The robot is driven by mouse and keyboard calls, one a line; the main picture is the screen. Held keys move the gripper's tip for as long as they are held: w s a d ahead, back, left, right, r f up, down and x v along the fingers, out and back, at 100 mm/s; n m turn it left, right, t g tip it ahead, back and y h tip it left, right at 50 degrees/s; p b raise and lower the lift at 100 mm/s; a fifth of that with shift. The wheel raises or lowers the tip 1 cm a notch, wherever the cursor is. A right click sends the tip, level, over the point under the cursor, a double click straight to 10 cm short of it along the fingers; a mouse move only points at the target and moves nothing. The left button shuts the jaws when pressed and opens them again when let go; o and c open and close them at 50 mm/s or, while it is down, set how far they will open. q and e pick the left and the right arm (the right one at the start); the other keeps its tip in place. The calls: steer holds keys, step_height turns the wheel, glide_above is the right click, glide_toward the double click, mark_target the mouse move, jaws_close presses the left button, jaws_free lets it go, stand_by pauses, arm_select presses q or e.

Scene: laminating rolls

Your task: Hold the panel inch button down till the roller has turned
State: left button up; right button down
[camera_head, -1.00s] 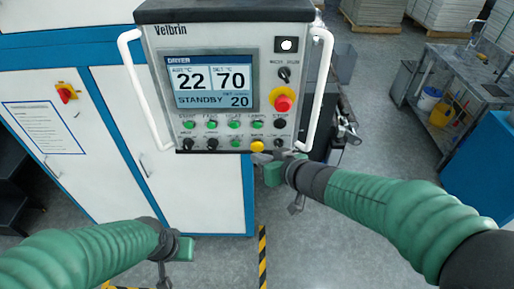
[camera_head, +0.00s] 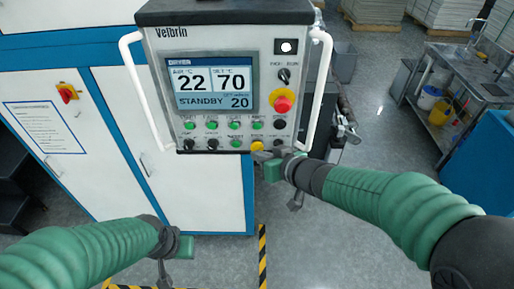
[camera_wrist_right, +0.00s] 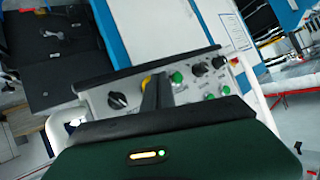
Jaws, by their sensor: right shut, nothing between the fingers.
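The control panel (camera_head: 212,80) hangs in front of me with a lit screen reading 22, 70 and STANDBY. A yellow button (camera_head: 257,146) is in its bottom row; it also shows in the wrist view (camera_wrist_right: 146,83). The small labels are unreadable, so I cannot confirm which button is the inch button. My right gripper (camera_head: 259,156) is shut and empty, its tips at the panel's lower edge by the yellow button. In the wrist view the dark fingers (camera_wrist_right: 156,92) partly cover that button; contact is unclear. My left gripper (camera_head: 163,272) hangs low at left. No roller is clearly visible.
Green buttons (camera_head: 235,125) and black knobs (camera_head: 212,144) crowd around the yellow one. A red emergency stop (camera_head: 283,104) sits above. White handles (camera_head: 321,85) flank the panel. A blue and white cabinet (camera_head: 135,130) stands behind; open floor lies at right.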

steer(key=shift+w, duration=0.35)
stand_by(3.6)
steer(key=shift+s, duration=0.1)
stand_by(3.0)
steer(key=shift+s, duration=0.75)
steer(key=shift+s, duration=2.5)
